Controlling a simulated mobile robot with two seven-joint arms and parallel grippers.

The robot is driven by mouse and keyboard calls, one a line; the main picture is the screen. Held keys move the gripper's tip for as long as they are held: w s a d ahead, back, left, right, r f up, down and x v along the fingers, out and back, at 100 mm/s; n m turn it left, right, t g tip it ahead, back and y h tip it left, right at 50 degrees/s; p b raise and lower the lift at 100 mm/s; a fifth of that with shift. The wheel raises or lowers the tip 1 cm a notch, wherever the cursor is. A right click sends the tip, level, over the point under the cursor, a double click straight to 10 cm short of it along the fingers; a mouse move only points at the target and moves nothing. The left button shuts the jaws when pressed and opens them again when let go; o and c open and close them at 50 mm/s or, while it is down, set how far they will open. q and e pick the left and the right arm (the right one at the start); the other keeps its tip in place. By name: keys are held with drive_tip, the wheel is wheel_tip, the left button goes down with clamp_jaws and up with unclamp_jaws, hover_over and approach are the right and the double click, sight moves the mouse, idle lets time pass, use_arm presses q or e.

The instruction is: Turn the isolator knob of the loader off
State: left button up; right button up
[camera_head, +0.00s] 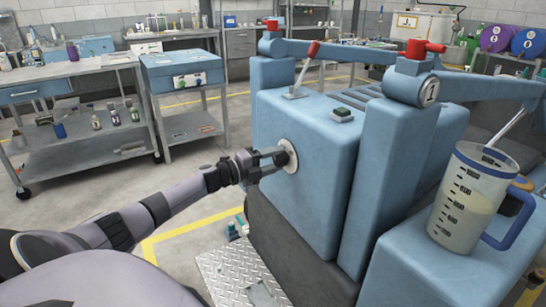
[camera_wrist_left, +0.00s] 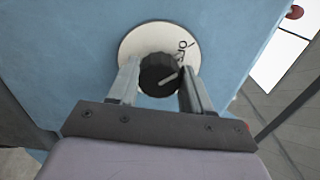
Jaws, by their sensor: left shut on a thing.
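The loader is a large blue machine (camera_head: 300,190) in the middle of the head view. The isolator knob (camera_wrist_left: 158,72) is black and round with a pale pointer line, on a round white plate (camera_wrist_left: 142,36) with dark lettering; the plate also shows on the loader's side in the head view (camera_head: 291,148). My left gripper (camera_head: 272,158) reaches in from the left and is at the knob. In the left wrist view its two fingers (camera_wrist_left: 158,82) stand either side of the knob and are shut on it. The pointer line slants toward the lower left. My right gripper is not in view.
A clear measuring jug (camera_head: 470,200) with a blue handle stands on the loader's right part. A red-handled lever (camera_head: 305,68) is on top. Blue-drawered workbenches (camera_head: 75,100) stand at the left. A tread plate (camera_head: 235,275) lies below my left arm.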

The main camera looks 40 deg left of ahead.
use_arm(q)
drive_tip(key=shift+w+r+n, duration=0.1)
drive_tip(key=shift+r+n, duration=0.15)
drive_tip(key=shift+n, duration=0.15)
drive_tip(key=o, duration=1)
drive_tip(key=shift+o, duration=0.2)
drive_tip(key=shift+f, duration=0.15)
drive_tip(key=shift+s+a+f, duration=0.1)
drive_tip(key=shift+s+f, duration=0.05)
drive_tip(key=shift+s, duration=0.3)
drive_tip(key=v, duration=0.6)
drive_tip(key=shift+p, duration=0.3)
